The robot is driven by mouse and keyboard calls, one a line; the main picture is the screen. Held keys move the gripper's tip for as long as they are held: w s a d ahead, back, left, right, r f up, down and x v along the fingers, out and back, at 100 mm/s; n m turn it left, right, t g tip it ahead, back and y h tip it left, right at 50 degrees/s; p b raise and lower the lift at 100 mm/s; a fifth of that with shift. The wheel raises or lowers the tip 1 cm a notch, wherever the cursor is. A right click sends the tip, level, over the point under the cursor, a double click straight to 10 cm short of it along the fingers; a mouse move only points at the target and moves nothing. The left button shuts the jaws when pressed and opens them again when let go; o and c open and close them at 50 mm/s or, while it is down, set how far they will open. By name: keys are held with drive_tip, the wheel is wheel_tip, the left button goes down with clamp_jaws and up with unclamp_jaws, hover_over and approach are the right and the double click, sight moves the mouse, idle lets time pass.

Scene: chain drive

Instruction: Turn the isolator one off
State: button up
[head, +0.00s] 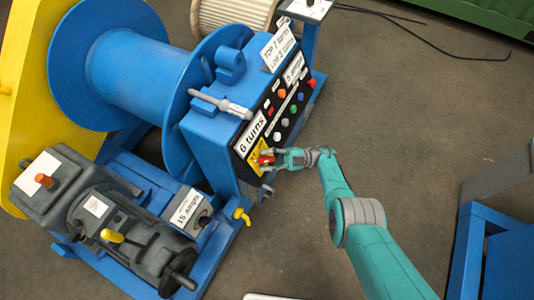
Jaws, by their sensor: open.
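A red isolator knob (264,158) sits on a yellow plate (253,160) at the near lower end of the black control panel (262,118). My gripper (270,158) is open at the red knob, with its fingers around or just in front of it. I cannot tell whether the fingers touch the knob. The gripper partly hides the knob, and its turned position is too small to read.
Several coloured buttons (282,122) run up the panel beside my gripper. A grey lever (222,103) lies on top of the blue cabinet. A yellow-handled valve (241,216) stands below. A blue-framed bench (490,240) is at right. The floor (420,110) between is clear.

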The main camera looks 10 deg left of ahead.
sight(267, 158)
drive_tip(key=shift+r, duration=4.9)
drive_tip(key=s+d+f+m+t+h, duration=0.2)
drive_tip(key=d+f+m+t+h, duration=0.1)
drive_tip(key=d+f+m+t, duration=0.85)
drive_tip(key=shift+m, duration=0.45)
drive_tip(key=x, duration=0.7)
drive_tip(key=r+x, duration=0.1)
drive_tip(key=x, duration=0.2)
drive_tip(key=shift+s+a, duration=0.15)
drive_tip(key=shift+a, duration=0.05)
clamp_jaws()
